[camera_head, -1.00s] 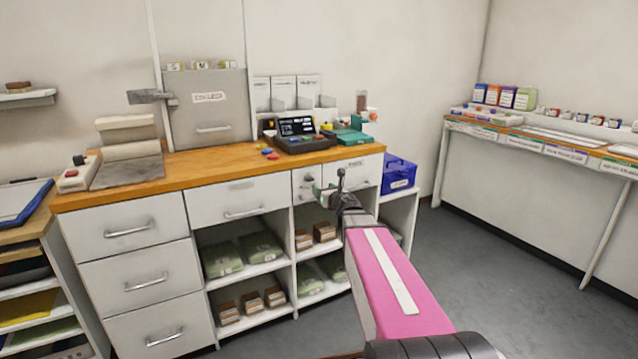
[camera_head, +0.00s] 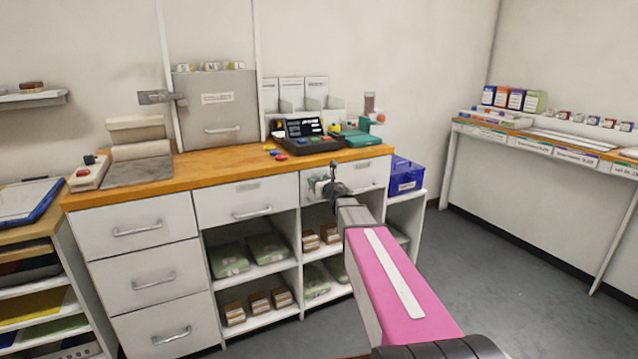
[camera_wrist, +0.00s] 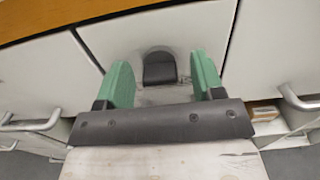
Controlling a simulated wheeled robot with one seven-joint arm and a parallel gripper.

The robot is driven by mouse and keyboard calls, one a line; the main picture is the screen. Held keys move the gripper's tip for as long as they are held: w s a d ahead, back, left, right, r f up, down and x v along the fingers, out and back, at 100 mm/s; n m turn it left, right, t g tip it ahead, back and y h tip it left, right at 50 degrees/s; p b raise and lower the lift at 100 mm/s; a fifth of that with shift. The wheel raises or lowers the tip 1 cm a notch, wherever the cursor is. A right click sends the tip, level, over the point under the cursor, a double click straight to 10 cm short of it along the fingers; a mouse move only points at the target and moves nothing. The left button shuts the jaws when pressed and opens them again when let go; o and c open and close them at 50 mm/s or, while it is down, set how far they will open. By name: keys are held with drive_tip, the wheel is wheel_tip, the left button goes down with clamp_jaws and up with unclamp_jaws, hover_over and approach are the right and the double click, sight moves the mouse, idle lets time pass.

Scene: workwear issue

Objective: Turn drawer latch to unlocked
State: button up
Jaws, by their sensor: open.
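The drawer latch (camera_wrist: 160,70) shows in the wrist view as a dark, rounded knob on a pale drawer front under the wooden worktop. My gripper (camera_wrist: 160,62) is open, with its two green fingers standing apart on either side of the latch. I see a gap between the latch and each finger and cannot tell if they touch the front. In the head view my gripper (camera_head: 322,186) is at the right-hand drawer (camera_head: 372,173) of the bench. My wrist hides most of the latch area there, and I cannot read whether it is locked.
Drawer handles (camera_wrist: 32,124) stick out at left and right in the wrist view. The worktop edge (camera_head: 230,176) is just above the drawers. Open shelves with packets (camera_head: 266,248) lie below. A blue bin (camera_head: 405,176) stands at the right. The floor (camera_head: 500,250) is clear there.

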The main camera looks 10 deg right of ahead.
drive_tip(key=c, duration=0.9)
drive_tip(key=shift+c, duration=0.2)
drive_tip(key=shift+m, duration=0.4)
drive_tip(key=m, duration=0.3)
drive_tip(key=shift+m, duration=0.4)
drive_tip(key=m, duration=0.4)
drive_tip(key=shift+w+d+f, duration=0.1)
drive_tip(key=m, duration=0.9)
drive_tip(key=shift+f, duration=0.1)
drive_tip(key=shift+m, duration=0.3)
